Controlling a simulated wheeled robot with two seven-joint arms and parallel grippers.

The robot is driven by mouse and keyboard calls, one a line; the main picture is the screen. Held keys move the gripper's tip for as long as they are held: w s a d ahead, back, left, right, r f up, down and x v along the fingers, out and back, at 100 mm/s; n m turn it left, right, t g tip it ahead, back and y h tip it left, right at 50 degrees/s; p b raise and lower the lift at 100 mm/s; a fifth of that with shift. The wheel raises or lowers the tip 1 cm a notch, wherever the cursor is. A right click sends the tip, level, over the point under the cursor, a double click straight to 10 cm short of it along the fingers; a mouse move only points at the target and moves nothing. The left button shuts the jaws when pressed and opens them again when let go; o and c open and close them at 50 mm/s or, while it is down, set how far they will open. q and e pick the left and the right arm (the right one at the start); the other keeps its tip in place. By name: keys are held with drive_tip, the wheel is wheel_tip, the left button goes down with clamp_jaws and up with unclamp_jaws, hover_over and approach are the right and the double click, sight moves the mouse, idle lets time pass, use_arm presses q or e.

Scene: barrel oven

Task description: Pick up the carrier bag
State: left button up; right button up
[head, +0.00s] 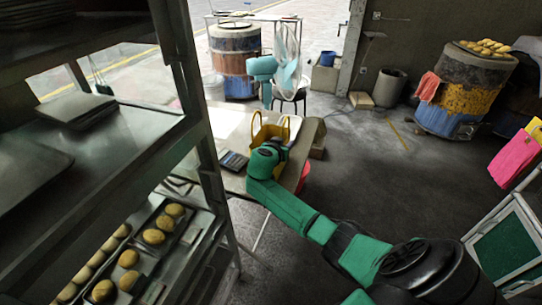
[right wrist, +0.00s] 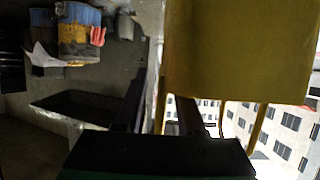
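The yellow carrier bag (head: 270,131) stands on the table with its two loop handles up. My right gripper (head: 272,148) is at the near side of the bag in the head view, and its own wrist hides the fingertips there. In the right wrist view the bag (right wrist: 240,50) fills the upper right, with its handles pointing down in the picture. The two dark fingers of the right gripper (right wrist: 162,112) stand apart, and one yellow handle strap shows in the gap between them. I cannot tell whether a finger touches it. My left gripper is not in view.
A dark calculator-like device (head: 234,161) lies on the table (head: 215,125) beside the bag. A metal rack (head: 205,165) with trays of buns stands close on the left. A teal fan (head: 285,62) is behind the table.

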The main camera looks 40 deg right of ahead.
drive_tip(key=shift+f, duration=0.1)
clamp_jaws()
idle(1.3)
